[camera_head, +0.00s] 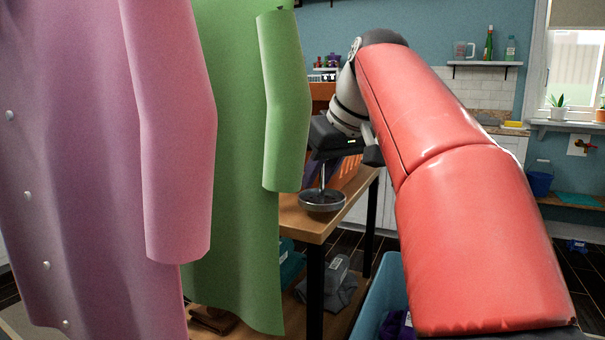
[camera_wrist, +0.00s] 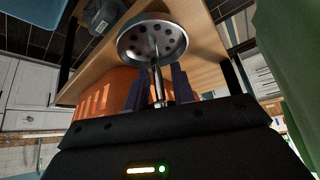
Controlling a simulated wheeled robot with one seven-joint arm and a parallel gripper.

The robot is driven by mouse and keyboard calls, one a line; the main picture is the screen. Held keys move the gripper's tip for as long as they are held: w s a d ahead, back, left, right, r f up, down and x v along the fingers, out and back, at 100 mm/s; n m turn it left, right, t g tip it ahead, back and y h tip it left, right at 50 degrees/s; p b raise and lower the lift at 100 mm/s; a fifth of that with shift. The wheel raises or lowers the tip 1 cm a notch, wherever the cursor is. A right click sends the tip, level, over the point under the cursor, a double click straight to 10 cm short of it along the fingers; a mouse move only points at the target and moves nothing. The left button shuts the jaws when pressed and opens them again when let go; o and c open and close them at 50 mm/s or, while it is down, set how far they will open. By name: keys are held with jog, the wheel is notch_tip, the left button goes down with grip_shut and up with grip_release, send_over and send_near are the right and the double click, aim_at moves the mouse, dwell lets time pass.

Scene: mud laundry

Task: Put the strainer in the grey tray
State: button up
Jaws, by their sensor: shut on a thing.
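The strainer (camera_head: 322,203) is a round metal disc with a thin upright handle. In the wrist view its perforated bowl (camera_wrist: 152,38) shows dark holes, with the handle running back between my fingers. My gripper (camera_head: 323,168) is shut on the handle, and the bowl hangs below it, over the near end of the wooden table (camera_head: 300,222). I cannot tell whether the bowl touches the table. In the wrist view my gripper (camera_wrist: 158,90) has one dark finger on each side of the handle. I cannot make out the grey tray in either view.
An orange crate (camera_wrist: 100,95) stands on the table behind the strainer. Green (camera_head: 235,220) and pink (camera_head: 85,150) garments hang close on the left. A light-blue bin (camera_head: 380,285) stands below on the floor. Grey cloth (camera_head: 342,292) lies on the lower shelf.

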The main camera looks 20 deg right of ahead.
jog(key=w, duration=0.2)
jog(key=w+a, duration=0.1)
jog(key=shift+w+a+p, duration=0.15)
jog(key=shift+w+p, duration=0.25)
jog(key=shift+s+f+b, duration=0.15)
jog(key=shift+f+b, duration=0.3)
jog(key=shift+f, duration=0.35)
jog(key=o, duration=1)
jog(key=shift+f, duration=0.1)
